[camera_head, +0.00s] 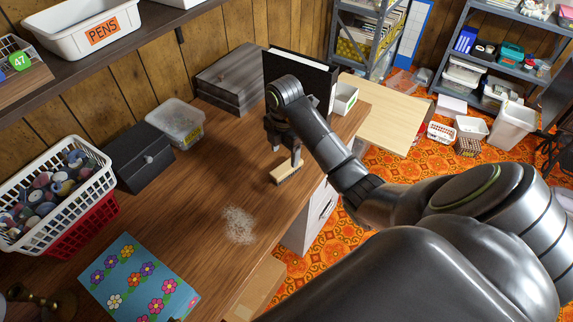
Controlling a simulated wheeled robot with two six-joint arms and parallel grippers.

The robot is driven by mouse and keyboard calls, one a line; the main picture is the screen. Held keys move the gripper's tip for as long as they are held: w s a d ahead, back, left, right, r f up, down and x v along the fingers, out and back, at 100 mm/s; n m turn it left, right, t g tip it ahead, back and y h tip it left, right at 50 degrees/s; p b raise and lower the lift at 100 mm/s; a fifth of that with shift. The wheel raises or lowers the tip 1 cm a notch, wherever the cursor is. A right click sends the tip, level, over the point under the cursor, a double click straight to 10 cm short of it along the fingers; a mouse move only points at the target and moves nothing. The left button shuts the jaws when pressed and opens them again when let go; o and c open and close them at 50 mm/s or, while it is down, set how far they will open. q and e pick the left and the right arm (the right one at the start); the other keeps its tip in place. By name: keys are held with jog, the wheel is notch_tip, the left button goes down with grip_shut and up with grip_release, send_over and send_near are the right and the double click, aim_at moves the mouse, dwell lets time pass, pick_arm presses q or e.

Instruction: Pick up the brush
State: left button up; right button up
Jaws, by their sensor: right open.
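The brush (286,172) is a small pale wooden block with dark bristles. It is on the brown wooden table (195,215), near its right edge. My right gripper (285,156) points down just over the brush, its fingers apart. One finger is at the brush's upper edge; I cannot tell whether it touches. The wrist hides part of the gripper. My left gripper is not in view.
A patch of pale lint (239,225) lies left of the brush. A flowered blue booklet (138,283), a dark box (140,157), a clear tub (176,123) and a white basket of spools (50,190) stand further left. A black binder (300,75) stands behind the gripper.

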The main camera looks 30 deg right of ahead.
aim_at(283, 169)
notch_tip(283, 169, down, 4)
jog(key=b, duration=0.2)
jog(key=shift+r+b, duration=0.1)
jog(key=shift+b, duration=0.3)
jog(key=shift+f, duration=0.45)
jog(key=f, duration=0.2)
jog(key=f+p, duration=0.1)
jog(key=f, duration=0.1)
jog(key=shift+w+a+f, duration=0.1)
jog(key=shift+w+a, duration=0.05)
jog(key=shift+w, duration=0.05)
jog(key=c, duration=1.1)
